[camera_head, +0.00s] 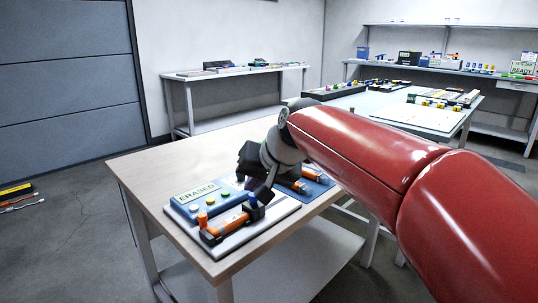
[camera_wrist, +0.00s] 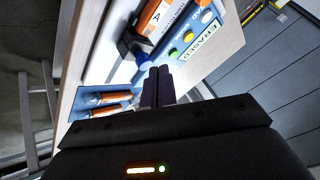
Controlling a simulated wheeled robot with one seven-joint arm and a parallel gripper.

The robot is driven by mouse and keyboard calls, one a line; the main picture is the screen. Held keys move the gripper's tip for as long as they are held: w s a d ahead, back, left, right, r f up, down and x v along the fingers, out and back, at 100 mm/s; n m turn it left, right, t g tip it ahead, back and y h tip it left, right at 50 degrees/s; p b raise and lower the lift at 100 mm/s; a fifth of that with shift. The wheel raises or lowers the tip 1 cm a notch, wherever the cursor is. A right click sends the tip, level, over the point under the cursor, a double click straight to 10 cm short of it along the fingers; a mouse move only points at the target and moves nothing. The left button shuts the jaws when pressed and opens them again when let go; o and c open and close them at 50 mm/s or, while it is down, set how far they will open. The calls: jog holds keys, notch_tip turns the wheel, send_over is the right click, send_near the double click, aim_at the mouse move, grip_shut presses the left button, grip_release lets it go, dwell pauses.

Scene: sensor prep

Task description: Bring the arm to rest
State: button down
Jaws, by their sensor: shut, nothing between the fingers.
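My red arm reaches in from the right in the head view and bends down over the near wooden table (camera_head: 160,150). My gripper (camera_head: 264,190) hangs low over the blue and white station on this table. In the wrist view, the dark fingers of my gripper (camera_wrist: 157,72) are together with nothing between them. Their tips are close to the dark clamp and blue part of the station; whether they touch cannot be told. The station's blue panel (camera_head: 183,208) carries an "ERASED" label (camera_head: 198,193) and coloured buttons.
An orange cylinder (camera_head: 225,228) lies at the front of the station. A second table (camera_head: 440,132) with trays and a back bench (camera_head: 225,72) stand farther off. The table's left part is bare.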

jog(key=s+d+f+h, duration=0.2)
jog(key=s+d+f, duration=0.3)
jog(key=s+d, duration=0.2)
jog(key=s+d+f+m+h, duration=0.1)
jog(key=s+d+f, duration=0.3)
jog(key=s+d, duration=0.4)
jog(key=s+d+f+h, duration=0.2)
jog(key=s+d+f, duration=0.3)
jog(key=s+d, duration=0.3)
jog(key=shift+f+m+h, duration=0.3)
jog(key=shift+f, duration=0.05)
